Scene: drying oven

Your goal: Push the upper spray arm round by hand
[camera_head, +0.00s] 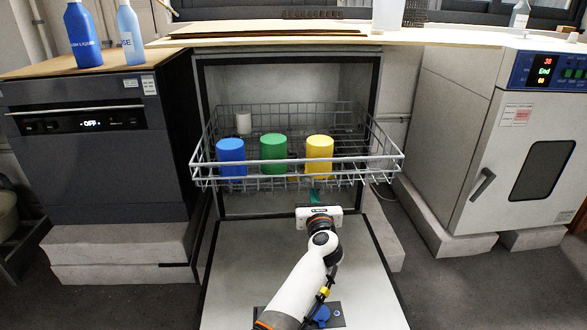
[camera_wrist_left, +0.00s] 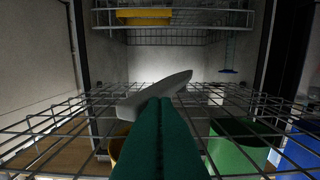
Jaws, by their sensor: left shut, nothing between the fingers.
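The upper spray arm (camera_wrist_left: 152,95) shows in the left wrist view as a grey bar lying slantwise by the wire of the upper rack. In the head view I cannot make it out. My left gripper (camera_head: 314,194) is at the front of the open machine, just below the rack's front rail. Its green fingers (camera_wrist_left: 157,103) are shut and empty. Their tips overlap the middle of the bar in the left wrist view; I cannot tell whether they touch it. My right gripper is in neither view.
The upper rack (camera_head: 290,163) is pulled out, holding a blue cup (camera_head: 231,157), a green cup (camera_head: 274,154), a yellow cup (camera_head: 319,157) and a white cup (camera_head: 244,124). The door (camera_head: 235,285) lies open below. A drying oven (camera_head: 515,140) stands at right, a dark machine (camera_head: 100,165) at left.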

